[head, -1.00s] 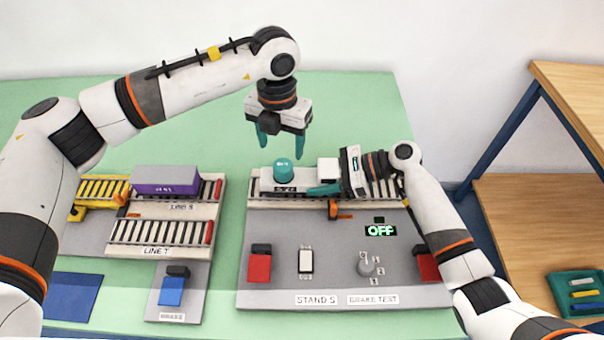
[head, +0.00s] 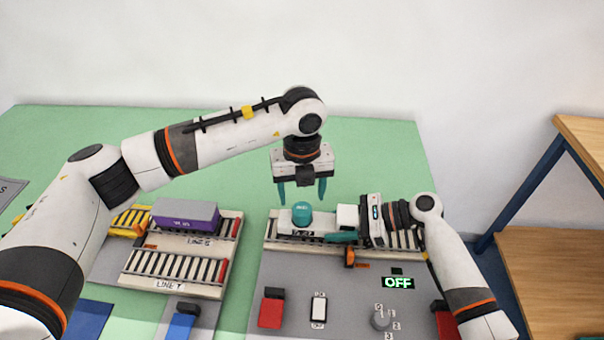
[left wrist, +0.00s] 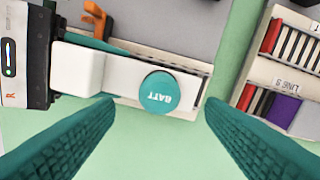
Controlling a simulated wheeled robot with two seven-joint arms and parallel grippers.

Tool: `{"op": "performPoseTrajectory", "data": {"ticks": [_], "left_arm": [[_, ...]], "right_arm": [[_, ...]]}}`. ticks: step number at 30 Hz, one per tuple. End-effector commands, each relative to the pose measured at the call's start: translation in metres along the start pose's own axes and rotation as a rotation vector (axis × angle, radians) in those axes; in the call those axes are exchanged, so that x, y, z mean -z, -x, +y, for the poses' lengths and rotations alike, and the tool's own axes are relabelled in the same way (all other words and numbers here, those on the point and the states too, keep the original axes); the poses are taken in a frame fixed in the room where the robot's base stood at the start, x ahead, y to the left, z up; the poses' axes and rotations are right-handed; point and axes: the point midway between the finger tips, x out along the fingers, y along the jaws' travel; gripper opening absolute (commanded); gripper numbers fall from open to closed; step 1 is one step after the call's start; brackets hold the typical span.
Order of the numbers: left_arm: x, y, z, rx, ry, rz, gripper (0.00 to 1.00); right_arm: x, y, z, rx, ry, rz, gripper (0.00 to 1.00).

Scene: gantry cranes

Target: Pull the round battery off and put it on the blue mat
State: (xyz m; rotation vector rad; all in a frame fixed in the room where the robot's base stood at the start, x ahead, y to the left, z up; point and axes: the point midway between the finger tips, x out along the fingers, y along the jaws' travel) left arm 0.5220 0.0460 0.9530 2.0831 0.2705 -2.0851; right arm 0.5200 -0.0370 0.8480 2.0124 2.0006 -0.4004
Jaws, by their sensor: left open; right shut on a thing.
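The round teal battery (head: 301,210), marked BATT, sits upright on a white carriage (head: 288,229) on the right-hand roller track. In the left wrist view the battery (left wrist: 160,92) shows from above, between and beyond my fingers. My left gripper (head: 302,192) is open and empty, pointing down just above the battery. The blue mat (head: 88,316) lies at lower left, partly cut off by the picture edge.
A purple box (head: 186,214) stands on the left roller lines. The right stand (head: 340,275) carries red and white switches, a knob (head: 381,318) and a sign (head: 398,282) reading OFF. The green table is clear behind the tracks. A wooden shelf (head: 560,270) stands at right.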

Motion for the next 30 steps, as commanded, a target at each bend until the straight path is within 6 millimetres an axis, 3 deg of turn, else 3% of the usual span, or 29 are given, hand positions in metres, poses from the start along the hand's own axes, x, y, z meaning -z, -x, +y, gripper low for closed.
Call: {"op": "performPoseTrajectory", "data": {"ticks": [3,9,22,23,30], "left_arm": [[0.000,-0.023,0.000,0.001,0.001,-0.002,0.64],[0.000,-0.050,0.000,0.001,-0.001,-0.001,0.64],[0.000,-0.060,0.000,-0.001,-0.001,0.001,0.64],[0.000,-0.060,0.000,-0.001,-0.001,0.001,0.62],[0.000,-0.060,0.000,0.000,-0.001,0.001,0.23]], "right_arm": [[0.000,0.000,0.000,0.000,-0.001,-0.001,0.08],[0.000,0.000,0.000,-0.001,-0.001,-0.001,0.08],[0.000,0.000,0.000,-0.001,-0.001,-0.001,0.08],[-0.001,0.000,0.000,0.000,-0.001,-0.001,0.08],[-0.001,0.000,0.000,-0.001,-0.001,-0.001,0.08]]}}
